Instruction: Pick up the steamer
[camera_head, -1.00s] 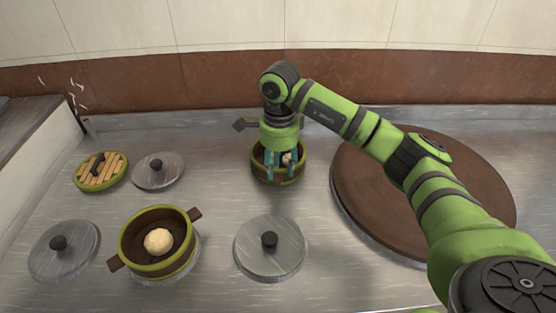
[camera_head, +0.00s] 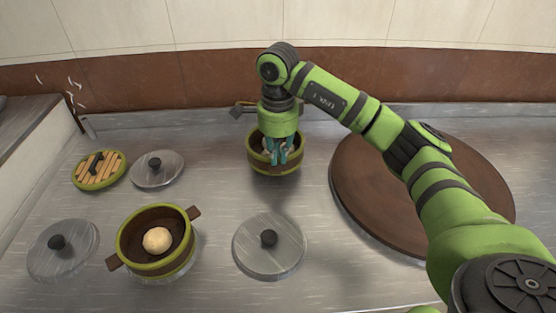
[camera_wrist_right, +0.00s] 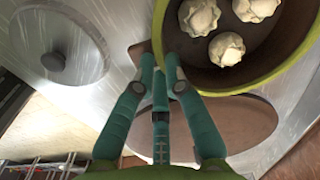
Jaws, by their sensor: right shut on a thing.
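The steamer (camera_head: 256,160) is a small round brown pot with a green rim, at the back middle of the counter in the head view. In the right wrist view the steamer (camera_wrist_right: 262,50) holds several pale buns. My right gripper (camera_head: 277,160) reaches down onto its near side, and its fingers are shut on the steamer's wall. In the right wrist view the fingertips (camera_wrist_right: 160,66) meet at the rim. The steamer appears slightly raised, with a shadow on the counter in front of it. My left gripper is in neither view.
A second brown pot with side handles (camera_head: 153,267) holds one bun (camera_head: 157,240) at front left. Grey lids lie at front middle (camera_head: 268,258), left (camera_head: 60,262) and back left (camera_head: 160,177). A large brown disc (camera_head: 365,190) is at right.

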